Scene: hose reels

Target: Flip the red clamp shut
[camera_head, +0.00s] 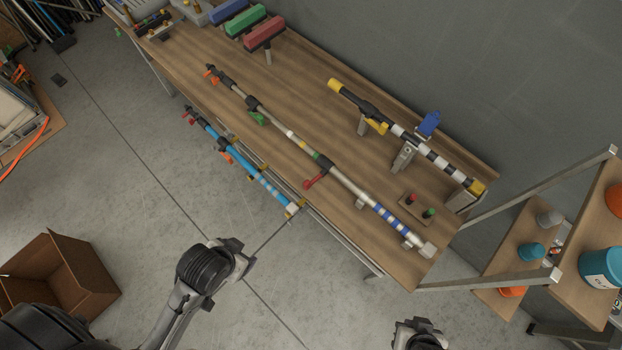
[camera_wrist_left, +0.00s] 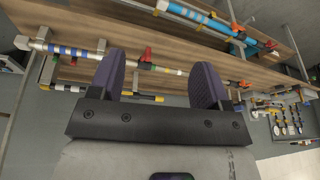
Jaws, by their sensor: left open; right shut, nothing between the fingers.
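The red clamp (camera_head: 313,180) sits on the middle hose pipe (camera_head: 345,183), near the table's front edge. Its lever juts out sideways from the pipe, toward the front. It also shows in the left wrist view (camera_wrist_left: 147,56), standing out from the pipe beyond the left finger. My left gripper (camera_wrist_left: 158,80) is open and empty, its two purple fingers apart and not touching the clamp. In the head view the left wrist (camera_head: 215,264) is over the floor, in front of the table. My right gripper (camera_head: 420,334) is shut at the bottom edge, far from the clamp and partly cut off.
A green clamp (camera_head: 258,118) is on the same pipe. A blue pipe (camera_head: 240,160) runs along the front edge; a black-and-white pipe (camera_head: 440,160) lies behind. A button box (camera_head: 417,208) stands to the right. A cardboard box (camera_head: 62,275) is on the floor.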

